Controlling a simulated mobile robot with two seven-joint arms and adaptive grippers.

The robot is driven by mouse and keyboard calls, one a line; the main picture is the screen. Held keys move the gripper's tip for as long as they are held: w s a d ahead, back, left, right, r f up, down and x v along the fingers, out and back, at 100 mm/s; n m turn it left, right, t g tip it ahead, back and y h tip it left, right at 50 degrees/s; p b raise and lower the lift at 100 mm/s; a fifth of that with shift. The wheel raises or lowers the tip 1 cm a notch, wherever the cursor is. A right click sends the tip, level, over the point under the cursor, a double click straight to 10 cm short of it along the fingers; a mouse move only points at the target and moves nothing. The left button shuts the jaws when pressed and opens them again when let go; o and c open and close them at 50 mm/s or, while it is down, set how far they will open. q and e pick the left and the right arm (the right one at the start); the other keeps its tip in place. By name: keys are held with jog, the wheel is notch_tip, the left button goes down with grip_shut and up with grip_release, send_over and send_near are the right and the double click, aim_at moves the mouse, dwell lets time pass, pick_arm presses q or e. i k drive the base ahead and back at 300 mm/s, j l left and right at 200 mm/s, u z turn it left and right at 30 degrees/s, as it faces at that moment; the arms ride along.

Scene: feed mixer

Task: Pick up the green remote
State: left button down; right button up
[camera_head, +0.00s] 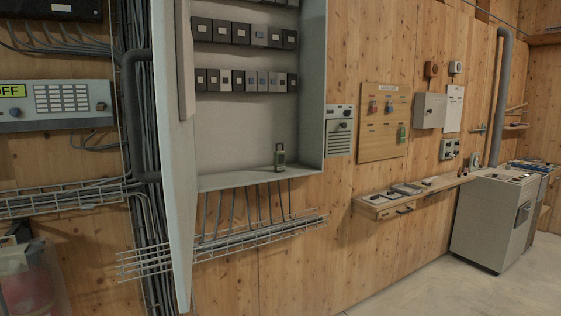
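A small dark green upright device (280,157), which looks like the green remote, stands on the bottom ledge of the open grey wall cabinet (245,179). It is near the cabinet's lower right corner, with a narrower part on top. Its fine details are too small to tell. Neither of my grippers shows in the head view, so nothing is seen touching the device.
The cabinet door (178,220) stands open on the left. A wire cable tray (225,247) juts out below the cabinet. A wooden shelf (400,203) with small objects and a grey console (490,222) stand to the right. Floor (420,285) at the lower right is clear.

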aim_at(279, 155)
jog(key=i+l+u, duration=0.1)
jog(key=u, duration=0.4)
jog(key=i+l+u, duration=0.2)
jog(key=u, duration=0.3)
jog(key=i+l+u, duration=0.15)
jog(key=l, duration=0.2)
jog(key=i+l+u, duration=0.1)
jog(key=l, duration=0.25)
jog(key=i+l+u, duration=0.15)
jog(key=i+l, duration=0.1)
jog(key=l, duration=0.1)
